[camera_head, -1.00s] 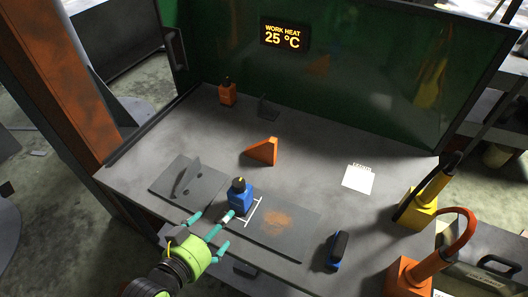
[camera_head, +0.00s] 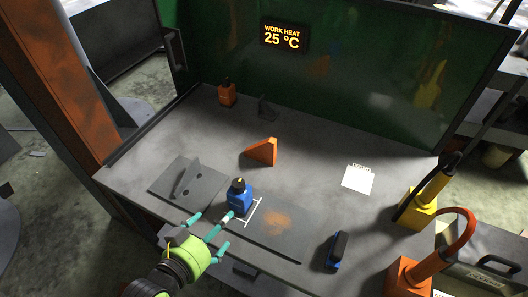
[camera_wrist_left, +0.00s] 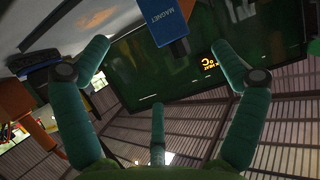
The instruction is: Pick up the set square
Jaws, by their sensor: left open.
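An orange triangular block, which looks like the set square (camera_head: 262,152), stands upright in the middle of the table. My left gripper (camera_head: 212,231) is at the table's front edge, its teal fingers spread open and empty, well short of the orange block. It also shows open in the wrist view (camera_wrist_left: 160,75). A blue block with a black and yellow top (camera_head: 240,198) stands just beyond its fingertips. In the wrist view a blue block lettered MAGNET (camera_wrist_left: 168,20) is at the top between the fingers. My right gripper is out of view.
A grey plate with an upright grey fin (camera_head: 187,178) lies at left, beside a flat plate with a rusty patch (camera_head: 288,236). A black and blue tool (camera_head: 337,250), a white paper (camera_head: 358,179) and yellow (camera_head: 417,212) and orange stands are at right. The table's centre right is clear.

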